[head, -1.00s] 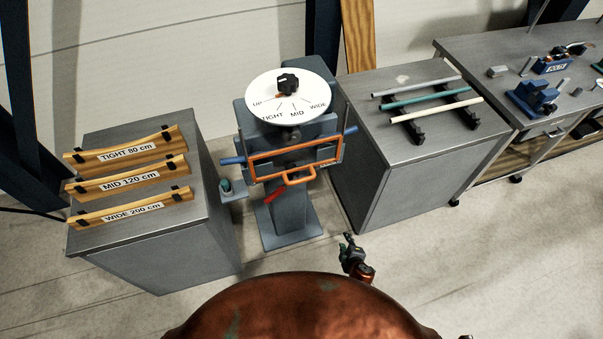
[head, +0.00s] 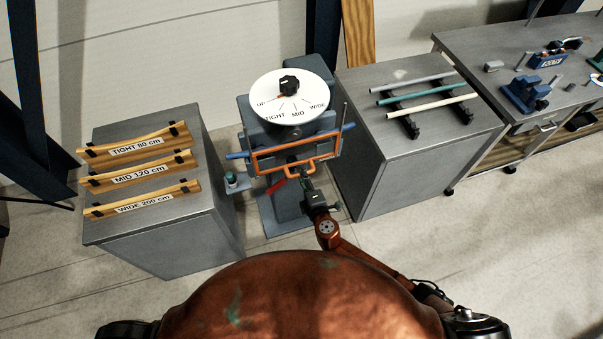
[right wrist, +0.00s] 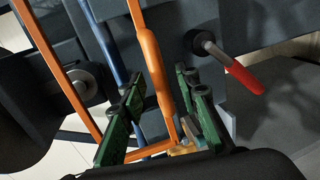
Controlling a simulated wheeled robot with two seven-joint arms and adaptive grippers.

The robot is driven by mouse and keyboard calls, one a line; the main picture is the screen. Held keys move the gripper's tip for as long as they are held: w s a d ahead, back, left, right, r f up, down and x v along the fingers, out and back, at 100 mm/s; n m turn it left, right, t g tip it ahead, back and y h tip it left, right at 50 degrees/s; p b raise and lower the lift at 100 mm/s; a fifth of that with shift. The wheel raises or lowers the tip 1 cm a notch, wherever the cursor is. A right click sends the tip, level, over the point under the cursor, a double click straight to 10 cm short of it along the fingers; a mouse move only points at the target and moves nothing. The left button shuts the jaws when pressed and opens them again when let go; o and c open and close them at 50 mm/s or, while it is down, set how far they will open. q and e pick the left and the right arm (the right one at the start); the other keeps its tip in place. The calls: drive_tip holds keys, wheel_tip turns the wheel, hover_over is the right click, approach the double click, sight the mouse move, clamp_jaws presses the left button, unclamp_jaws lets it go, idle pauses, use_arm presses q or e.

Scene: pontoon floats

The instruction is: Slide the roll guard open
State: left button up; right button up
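The roll guard (head: 280,149) is an orange rectangular frame on the front of the grey machine (head: 268,208), below the round white dial. Its orange handle sticks out at the lower edge; in the right wrist view the handle (right wrist: 155,75) runs between my green fingers. My right gripper (head: 309,190) is at the handle, just below the guard. In the right wrist view the right gripper (right wrist: 160,88) is open, with fingers on both sides of the handle and apparent gaps. Whether a finger touches it is unclear. My left gripper is not in view.
The dial (head: 291,97) has a black knob. A red lever (head: 277,186) sticks out left of my gripper. The left cabinet (head: 170,240) holds labelled wooden racks. The right cabinet (head: 390,170) carries several rods. A workbench (head: 480,45) stands far right.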

drive_tip(key=shift+w+a+f, duration=0.15)
drive_tip(key=shift+w+a, duration=0.05)
drive_tip(key=shift+w, duration=0.4)
clamp_jaws()
idle(0.3)
